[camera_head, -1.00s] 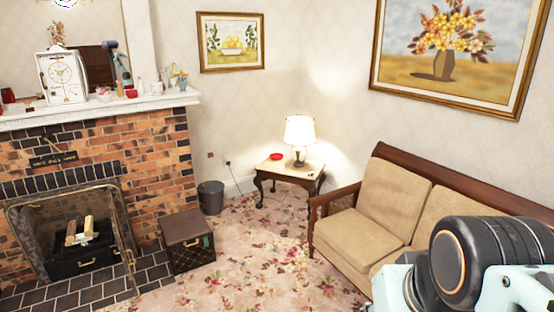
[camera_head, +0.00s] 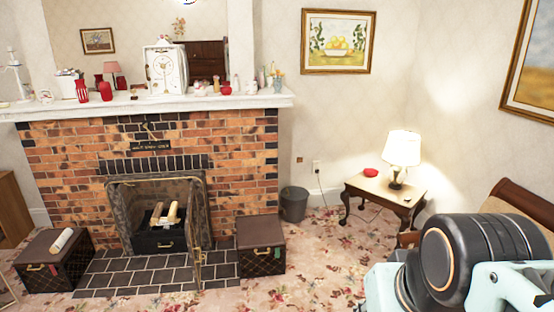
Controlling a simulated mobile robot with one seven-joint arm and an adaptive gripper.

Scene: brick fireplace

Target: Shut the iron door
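The iron door (camera_head: 198,240) stands at the right side of the fireplace opening. It looks swung outward over the dark hearth, seen nearly edge-on as a narrow dark panel with a brass-coloured edge. The opening has an arched metal frame, and its inside is visible with pale logs (camera_head: 165,215) on a black box-like grate (camera_head: 158,240). Part of my arm, black and pale blue, fills the lower right corner. My gripper's fingers are not in view, and nothing of mine is near the door.
A dark trunk (camera_head: 260,232) stands right of the hearth (camera_head: 140,272), close to the door. Another trunk (camera_head: 55,272) is at left. A grey bin (camera_head: 294,204) and a side table (camera_head: 368,186) with a lamp stand further right. Flowered carpet in front is clear.

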